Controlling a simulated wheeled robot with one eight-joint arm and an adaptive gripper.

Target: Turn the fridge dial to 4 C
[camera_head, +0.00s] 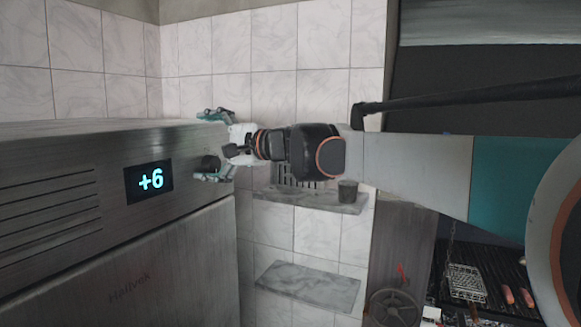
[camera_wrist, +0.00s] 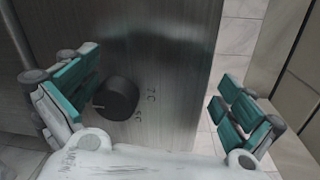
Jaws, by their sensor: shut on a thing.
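The fridge dial (camera_head: 210,163) is a dark round knob on the fridge's steel front, right of the lit display (camera_head: 148,181), which reads +6. In the wrist view the dial (camera_wrist: 117,97) is a black cylinder with small marks to its right, too blurred to read.
The fridge (camera_head: 120,260) fills the left side. Two stone shelves stand on the tiled wall: the upper shelf (camera_head: 275,196) holds a dark cup (camera_head: 348,191), and the lower shelf (camera_head: 310,286) looks bare. A grill (camera_head: 490,275) with sausages is at lower right.

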